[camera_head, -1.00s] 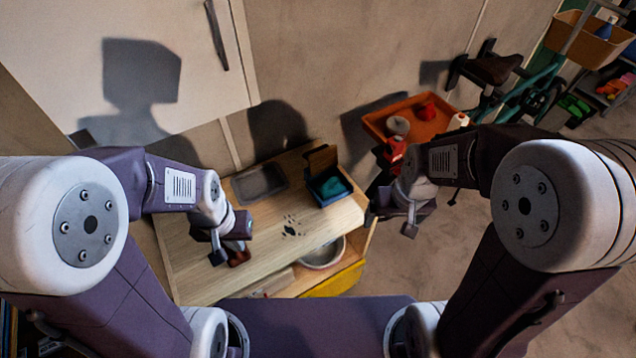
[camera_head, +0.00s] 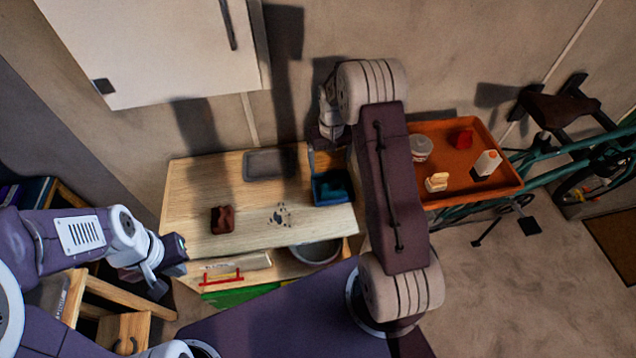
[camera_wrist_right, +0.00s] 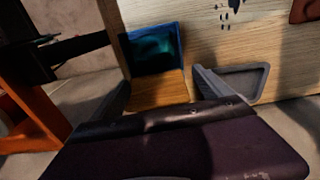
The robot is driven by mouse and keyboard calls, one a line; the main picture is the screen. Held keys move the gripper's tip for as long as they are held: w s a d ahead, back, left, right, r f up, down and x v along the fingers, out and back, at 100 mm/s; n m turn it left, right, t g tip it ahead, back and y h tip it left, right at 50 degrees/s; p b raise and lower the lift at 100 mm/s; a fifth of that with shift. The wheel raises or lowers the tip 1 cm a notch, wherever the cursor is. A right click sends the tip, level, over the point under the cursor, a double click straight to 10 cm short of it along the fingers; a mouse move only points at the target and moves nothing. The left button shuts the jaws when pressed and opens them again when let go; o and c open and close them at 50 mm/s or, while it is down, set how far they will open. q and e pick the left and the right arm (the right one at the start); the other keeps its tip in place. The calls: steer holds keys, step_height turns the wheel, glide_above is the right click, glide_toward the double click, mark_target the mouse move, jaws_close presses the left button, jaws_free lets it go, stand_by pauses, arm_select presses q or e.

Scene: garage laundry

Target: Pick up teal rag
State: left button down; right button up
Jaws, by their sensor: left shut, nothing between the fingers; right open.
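The teal rag (camera_head: 333,186) lies inside a small blue box (camera_head: 348,197) on the wooden workbench (camera_head: 190,190). In the right wrist view the rag (camera_wrist_right: 153,47) shows dark teal inside the blue box (camera_wrist_right: 181,48), just beyond my right gripper (camera_wrist_right: 160,88). My right gripper is open and empty, its fingers apart over the box's wooden panel (camera_wrist_right: 160,91); I cannot tell whether they touch it. In the head view, my right arm mostly hides that gripper behind the box. My left gripper (camera_head: 172,268) is shut and empty off the bench's front left corner.
A brown cloth (camera_head: 222,219), dark scattered bits (camera_head: 280,214) and a shallow grey tray (camera_head: 270,163) are on the bench. A round bowl (camera_head: 316,252) sits below its front edge. An orange tray (camera_head: 463,194) with several containers stands right. A white cabinet (camera_head: 150,50) hangs above.

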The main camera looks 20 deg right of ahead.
mark_target(333, 182)
steer(key=shift+s+d+f, duration=0.3)
steer(key=shift+s+f, duration=0.25)
steer(key=shift+f, duration=0.3)
steer(key=shift+s+d+f+g, duration=0.1)
steer(key=shift+s+f+g, duration=0.05)
steer(key=shift+f+g, duration=0.15)
step_height(333, 182, down, 3)
steer(key=shift+s+f+p, duration=0.1)
steer(key=shift+p, duration=0.45)
steer(key=shift+d+f, duration=0.1)
steer(key=shift+f, duration=0.2)
step_height(333, 182, down, 5)
steer(key=shift+f+p, duration=0.1)
steer(key=shift+p, duration=0.7)
steer(key=c, duration=1.2)
steer(key=shift+o, duration=0.2)
steer(key=shift+s+r+b, duration=0.3)
steer(key=shift+r+b, duration=0.2)
steer(key=shift+r, duration=0.05)
step_height(333, 182, up, 6)
steer(key=shift+s+r+b, duration=0.1)
steer(key=shift+s+b, duration=0.05)
steer(key=shift+b, duration=0.6)
steer(key=s+a+b, duration=0.2)
steer(key=s, duration=0.7)
steer(key=s+a+b, duration=0.2)
steer(key=s, duration=0.7)
steer(key=shift+s+a, duration=0.2)
steer(key=shift+a, duration=0.2)
